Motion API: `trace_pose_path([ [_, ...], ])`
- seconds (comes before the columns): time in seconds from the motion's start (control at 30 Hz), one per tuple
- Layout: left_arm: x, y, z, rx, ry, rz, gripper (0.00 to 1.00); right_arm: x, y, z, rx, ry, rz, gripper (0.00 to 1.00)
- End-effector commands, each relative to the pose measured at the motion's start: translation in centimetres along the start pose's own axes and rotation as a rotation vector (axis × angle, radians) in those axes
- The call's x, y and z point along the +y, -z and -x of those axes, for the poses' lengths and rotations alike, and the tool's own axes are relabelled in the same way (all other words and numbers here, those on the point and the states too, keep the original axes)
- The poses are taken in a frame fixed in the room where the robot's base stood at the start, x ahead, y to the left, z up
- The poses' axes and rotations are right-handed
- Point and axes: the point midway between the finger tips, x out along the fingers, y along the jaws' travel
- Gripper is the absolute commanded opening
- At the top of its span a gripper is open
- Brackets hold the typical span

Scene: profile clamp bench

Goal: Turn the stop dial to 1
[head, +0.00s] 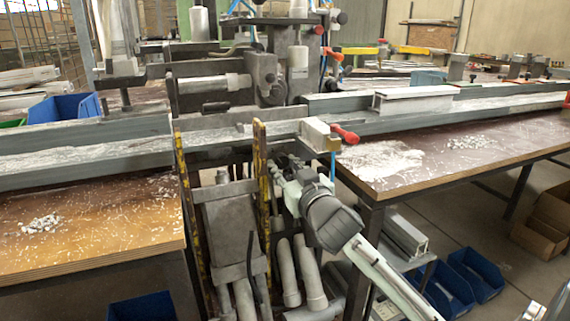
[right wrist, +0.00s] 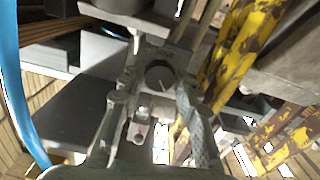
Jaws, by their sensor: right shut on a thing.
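The stop dial (right wrist: 159,74) is a dark round knob with a small light pointer mark, seen near the middle of the right wrist view. The scale numbers around it cannot be read. My right gripper (right wrist: 160,92) has its fingers on either side of the dial and is shut on it. In the head view my right gripper (head: 291,176) is at the front of the clamp machine, just right of a yellow worn post. There the gripper hides the dial. My left gripper is in neither view.
A yellow-black post (head: 260,175) stands close left of my right gripper. A red-handled clamp (head: 344,134) and a blue hose (head: 332,165) are close on its right. The bench with white shavings (head: 385,165) extends right. Grey pipes (head: 288,272) lie below.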

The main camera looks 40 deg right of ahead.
Motion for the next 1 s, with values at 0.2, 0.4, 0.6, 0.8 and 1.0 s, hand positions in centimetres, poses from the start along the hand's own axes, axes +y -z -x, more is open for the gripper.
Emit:
trace_pose_path([
  [0.2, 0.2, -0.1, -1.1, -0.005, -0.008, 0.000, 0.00, 0.0, 0.0, 0.0, -0.002, -0.001, -0.099, 0.03],
  [0.4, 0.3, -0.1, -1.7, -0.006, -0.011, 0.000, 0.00, 0.0, 0.0, 0.0, -0.001, -0.002, -0.138, 0.03],
  [0.6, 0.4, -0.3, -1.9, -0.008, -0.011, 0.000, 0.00, 0.0, 0.0, 0.0, -0.001, -0.002, -0.147, 0.03],
  [0.8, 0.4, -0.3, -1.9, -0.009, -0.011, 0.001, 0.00, 0.0, 0.0, 0.0, 0.000, -0.001, -0.146, 0.03],
  [1.0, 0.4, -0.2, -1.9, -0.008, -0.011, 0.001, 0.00, 0.0, 0.0, 0.0, 0.000, -0.001, -0.146, 0.49],
])
